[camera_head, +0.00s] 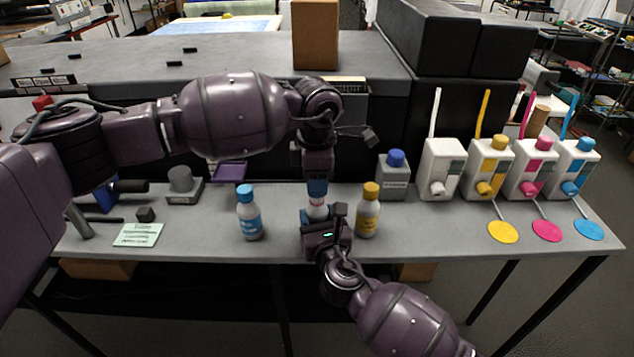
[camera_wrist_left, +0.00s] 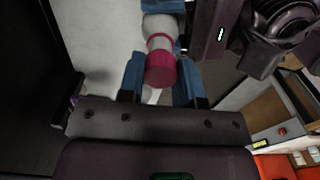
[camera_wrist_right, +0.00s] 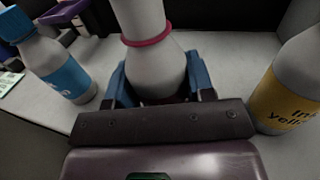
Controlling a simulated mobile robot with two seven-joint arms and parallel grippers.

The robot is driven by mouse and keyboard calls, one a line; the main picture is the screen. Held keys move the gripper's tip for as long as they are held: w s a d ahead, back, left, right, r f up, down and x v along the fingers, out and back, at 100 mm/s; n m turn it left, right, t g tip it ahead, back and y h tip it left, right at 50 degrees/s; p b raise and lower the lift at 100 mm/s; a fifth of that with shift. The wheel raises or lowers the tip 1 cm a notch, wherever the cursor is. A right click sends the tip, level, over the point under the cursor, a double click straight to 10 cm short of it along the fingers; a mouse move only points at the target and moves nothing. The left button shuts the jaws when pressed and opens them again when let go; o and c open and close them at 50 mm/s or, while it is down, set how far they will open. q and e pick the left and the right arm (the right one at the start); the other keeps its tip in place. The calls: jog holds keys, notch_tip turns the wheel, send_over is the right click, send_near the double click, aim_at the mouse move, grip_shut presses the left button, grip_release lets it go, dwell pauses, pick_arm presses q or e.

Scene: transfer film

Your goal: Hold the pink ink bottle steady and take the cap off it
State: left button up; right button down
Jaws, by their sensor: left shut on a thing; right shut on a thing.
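The pink ink bottle (camera_head: 317,211) stands upright near the table's front edge; its pale body also shows in the right wrist view (camera_wrist_right: 152,66), with a pink ring on the neck. My right gripper (camera_wrist_right: 156,88) is shut around the body from the front. My left gripper (camera_head: 317,190) comes down from above onto the bottle's top. In the left wrist view its blue fingers are shut on the pink cap (camera_wrist_left: 160,70). The cap lines up with the neck; I cannot tell whether it still touches. The head view hides the cap behind the left fingers.
A blue-capped bottle (camera_head: 248,215) stands left of the pink one, a yellow-capped bottle (camera_head: 368,212) close on its right. A grey blue-capped container (camera_head: 393,175) and several white ink jugs (camera_head: 489,168) stand further right. The table (camera_head: 425,240) is clear at front right.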

pick_arm(q)
jog(key=shift+r, duration=0.1)
jog(key=shift+r, duration=1.95)
pick_arm(e)
jog(key=shift+c, duration=2)
grip_release()
pick_arm(q)
notch_tip(320, 180, up, 2)
jog(key=shift+r+p, duration=0.1)
jog(key=shift+p, duration=0.5)
pick_arm(e)
jog(key=v, duration=1.2)
